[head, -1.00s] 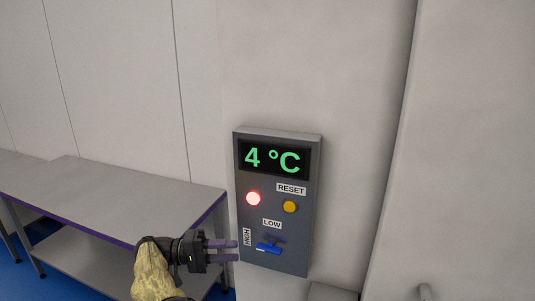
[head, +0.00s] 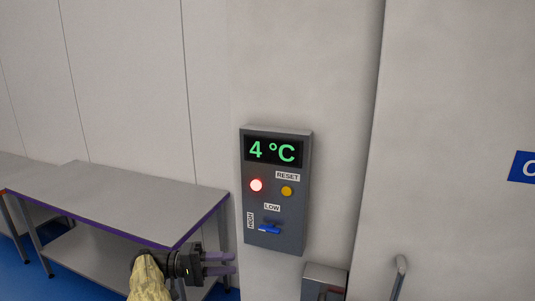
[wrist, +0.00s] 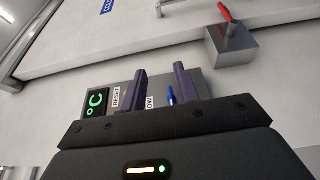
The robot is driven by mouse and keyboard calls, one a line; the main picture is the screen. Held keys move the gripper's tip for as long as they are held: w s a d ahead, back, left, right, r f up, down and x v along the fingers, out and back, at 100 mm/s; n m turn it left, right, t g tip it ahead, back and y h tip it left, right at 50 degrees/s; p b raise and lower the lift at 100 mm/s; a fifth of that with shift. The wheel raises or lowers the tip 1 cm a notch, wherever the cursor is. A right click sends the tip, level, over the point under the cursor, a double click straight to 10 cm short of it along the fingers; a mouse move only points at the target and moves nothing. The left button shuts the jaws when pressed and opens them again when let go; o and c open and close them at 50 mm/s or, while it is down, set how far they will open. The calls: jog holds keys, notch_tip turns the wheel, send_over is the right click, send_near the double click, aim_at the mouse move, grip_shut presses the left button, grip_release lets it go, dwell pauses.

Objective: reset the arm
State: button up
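My gripper (head: 220,264) is in the lower middle of the head view, left of and below the grey control panel (head: 254,218). Its two purple fingers are apart with nothing between them; in the wrist view the open fingers (wrist: 162,88) point toward the panel (wrist: 127,88). My arm has a yellowish cover. The panel's display (head: 273,151) reads 4 °C in green. The gripper appears apart from the panel.
A steel table (head: 130,203) with purple edging stands at left against the wall. A grey box (head: 324,278) is mounted below right of the panel; the wrist view shows a red handle (wrist: 226,13) on it. A door handle (head: 399,275) is at lower right.

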jog(key=d+f+n+g+y, duration=0.1)
jog(key=d+f+g+y, duration=0.2)
jog(key=d, duration=0.8)
jog(key=d+f+n+y, duration=0.1)
jog(key=d+f+y, duration=0.1)
jog(key=d+y, duration=0.65)
jog(key=s+d+f+m+t+y, duration=0.1)
jog(key=s+d+t+y, duration=0.1)
jog(key=s, duration=0.8)
jog(key=s+d+f+m+t+y+b, duration=0.1)
jog(key=s+d+y, duration=0.3)
jog(key=s, duration=0.6)
jog(key=shift+s+d+f+m+t+y, duration=0.3)
jog(key=shift+d+f+t+y, duration=0.15)
jog(key=shift+t, duration=0.35)
